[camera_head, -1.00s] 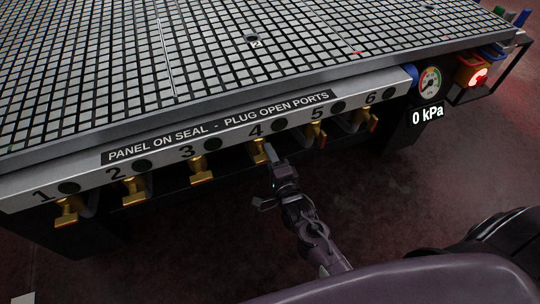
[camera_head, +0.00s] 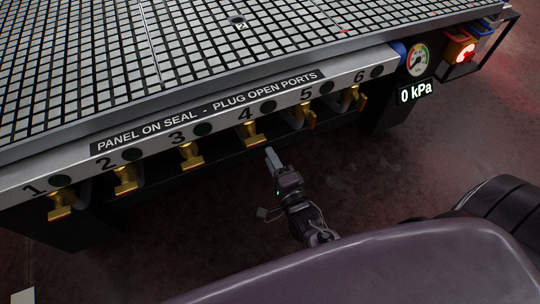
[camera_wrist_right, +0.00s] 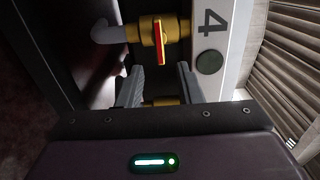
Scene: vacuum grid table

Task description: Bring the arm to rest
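My right gripper (camera_head: 271,156) is just below and to the right of the number 4 valve (camera_head: 249,133) in the head view, with a small gap between them. In the right wrist view my right gripper (camera_wrist_right: 159,72) shows two fingers spread apart with nothing held between them. Valve 4 (camera_wrist_right: 161,38), yellow with a red-edged handle, lies beyond the fingertips there. Another yellow fitting shows low between the fingers. My left gripper is in neither view.
The grid table (camera_head: 120,60) has a front rail (camera_head: 60,172) with numbered ports and several yellow valves below. A gauge (camera_head: 418,60) sits above a "0 kPa" display (camera_head: 416,91). Floor in front is open.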

